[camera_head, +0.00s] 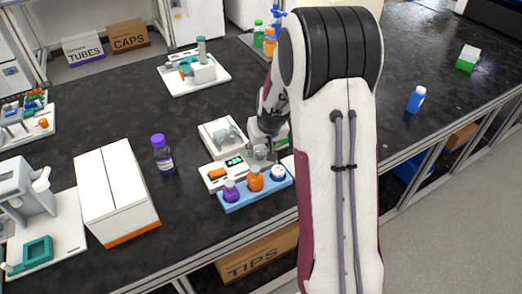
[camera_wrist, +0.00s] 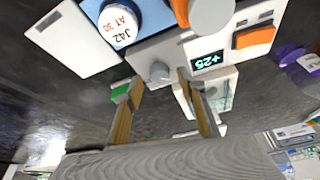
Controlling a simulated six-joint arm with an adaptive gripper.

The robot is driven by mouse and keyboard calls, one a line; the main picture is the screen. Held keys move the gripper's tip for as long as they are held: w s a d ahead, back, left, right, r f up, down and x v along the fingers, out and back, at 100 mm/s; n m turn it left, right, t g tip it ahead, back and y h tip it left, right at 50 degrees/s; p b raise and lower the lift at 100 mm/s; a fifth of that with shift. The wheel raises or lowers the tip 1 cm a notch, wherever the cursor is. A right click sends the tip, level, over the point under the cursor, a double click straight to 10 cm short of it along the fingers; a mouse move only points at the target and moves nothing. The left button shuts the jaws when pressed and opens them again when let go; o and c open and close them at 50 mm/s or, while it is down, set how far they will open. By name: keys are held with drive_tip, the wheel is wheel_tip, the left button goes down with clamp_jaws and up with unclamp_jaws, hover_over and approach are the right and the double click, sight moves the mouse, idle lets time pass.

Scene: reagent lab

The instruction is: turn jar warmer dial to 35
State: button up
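The jar warmer (camera_head: 213,184) is a white unit on the dark bench in the head view, partly hidden by my arm. My gripper (camera_wrist: 159,79) is open, with one fingertip on each side of the dial. I cannot tell whether the fingertips touch it. In the head view my gripper (camera_head: 263,151) is over the warmer's right part, and the dial is not clearly visible.
A blue rack (camera_head: 240,201) beside the warmer holds a purple flask (camera_head: 231,191), an orange flask (camera_head: 255,179) and a white-lidded jar (camera_head: 278,172), whose lid reads "J42 AT 30" in the wrist view. A purple-capped bottle (camera_head: 162,155) stands left. A white-topped box (camera_head: 115,190) stands farther left.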

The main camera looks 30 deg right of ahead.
drive_tip(key=shift+w+f, duration=0.25)
drive_tip(key=shift+f, duration=0.45)
drive_tip(key=c, duration=1.1)
drive_tip(key=shift+c, duration=0.2)
